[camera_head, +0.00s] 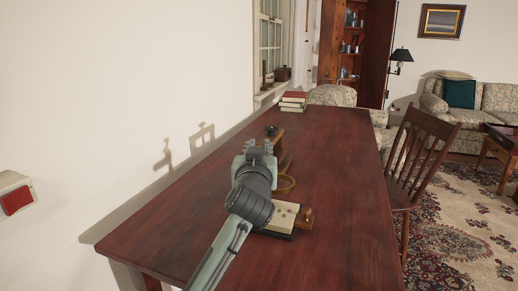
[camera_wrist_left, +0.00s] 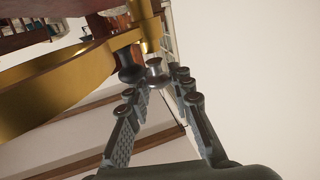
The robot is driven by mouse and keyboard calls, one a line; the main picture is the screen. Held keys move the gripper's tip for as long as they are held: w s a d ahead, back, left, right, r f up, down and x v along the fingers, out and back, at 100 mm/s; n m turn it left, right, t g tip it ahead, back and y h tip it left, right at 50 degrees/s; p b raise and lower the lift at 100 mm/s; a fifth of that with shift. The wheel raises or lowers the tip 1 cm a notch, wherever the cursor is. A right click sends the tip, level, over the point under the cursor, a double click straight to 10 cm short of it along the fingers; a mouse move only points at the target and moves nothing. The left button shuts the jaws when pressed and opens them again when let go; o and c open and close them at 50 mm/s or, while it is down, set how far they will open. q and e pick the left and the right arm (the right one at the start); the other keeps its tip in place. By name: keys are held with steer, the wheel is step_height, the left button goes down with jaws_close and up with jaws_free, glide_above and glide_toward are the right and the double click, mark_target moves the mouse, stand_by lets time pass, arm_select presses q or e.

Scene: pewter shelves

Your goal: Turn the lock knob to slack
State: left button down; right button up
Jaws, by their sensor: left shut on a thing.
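My left gripper (camera_head: 259,147) reaches over the desk from the front and covers much of the device there. In the left wrist view its two fingers (camera_wrist_left: 159,84) stand apart, with a small metallic knob (camera_wrist_left: 156,73) between the tips; the gripper is shut on this knob. A darker knob (camera_wrist_left: 130,66) sits just left of it, beside a curved brass band (camera_wrist_left: 45,88). In the head view a brass ring (camera_head: 287,184) shows right of the gripper. The knob itself is hidden in the head view, and its turn position cannot be told. My right gripper is not in view.
The dark red desk (camera_head: 345,200) is mostly clear on the right. A cream-topped box (camera_head: 284,216) stands close to my left arm. Books (camera_head: 293,101) lie at the far end. A wooden chair (camera_head: 415,160) stands along the right edge; the wall is on the left.

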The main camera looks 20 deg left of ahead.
arm_select(q)
steer(key=c, duration=1.3)
jaws_free()
steer(key=v, duration=1.2)
steer(key=shift+f, duration=0.1)
